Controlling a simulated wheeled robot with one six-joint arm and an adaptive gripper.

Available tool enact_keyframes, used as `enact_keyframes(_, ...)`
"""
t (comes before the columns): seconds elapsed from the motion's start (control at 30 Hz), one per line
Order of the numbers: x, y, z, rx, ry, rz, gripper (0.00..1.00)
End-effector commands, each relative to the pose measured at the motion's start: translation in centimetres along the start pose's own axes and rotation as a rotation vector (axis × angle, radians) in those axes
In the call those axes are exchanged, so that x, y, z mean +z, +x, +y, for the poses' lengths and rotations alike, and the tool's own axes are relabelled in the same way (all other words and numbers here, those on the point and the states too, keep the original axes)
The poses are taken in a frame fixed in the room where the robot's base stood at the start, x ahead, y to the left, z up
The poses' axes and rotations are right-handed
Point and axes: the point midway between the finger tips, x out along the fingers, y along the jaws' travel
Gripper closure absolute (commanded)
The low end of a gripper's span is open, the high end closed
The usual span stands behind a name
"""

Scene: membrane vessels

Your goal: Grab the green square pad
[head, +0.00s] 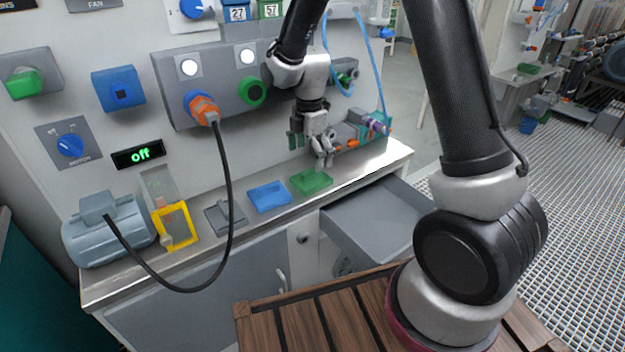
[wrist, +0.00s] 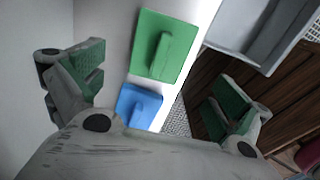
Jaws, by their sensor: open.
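The green square pad (head: 311,181) lies flat on the narrow metal counter, to the right of the blue pad. It has a raised bar-shaped handle on top. In the wrist view the green pad (wrist: 167,46) lies ahead, between the lines of the two fingers and beyond their tips. My gripper (head: 322,155) hangs above the counter, just over and behind the green pad in the head view. In the wrist view my gripper (wrist: 160,95) is wide open, with green-padded fingers at left and right and nothing between them.
The blue pad (head: 269,196) and a grey pad (head: 222,215) sit left on the counter. A yellow frame (head: 176,226) and a motor (head: 108,231) stand farther left. A black cable (head: 229,190) hangs down from an orange plug. An open grey drawer (head: 378,216) juts out below right.

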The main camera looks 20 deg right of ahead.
Motion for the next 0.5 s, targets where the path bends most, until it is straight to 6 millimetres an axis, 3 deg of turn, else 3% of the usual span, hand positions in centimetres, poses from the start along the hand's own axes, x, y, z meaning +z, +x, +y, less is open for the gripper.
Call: enact_keyframes(0.5,-0.2,6.8,0.1,-0.003,0.002,0.000,0.00)
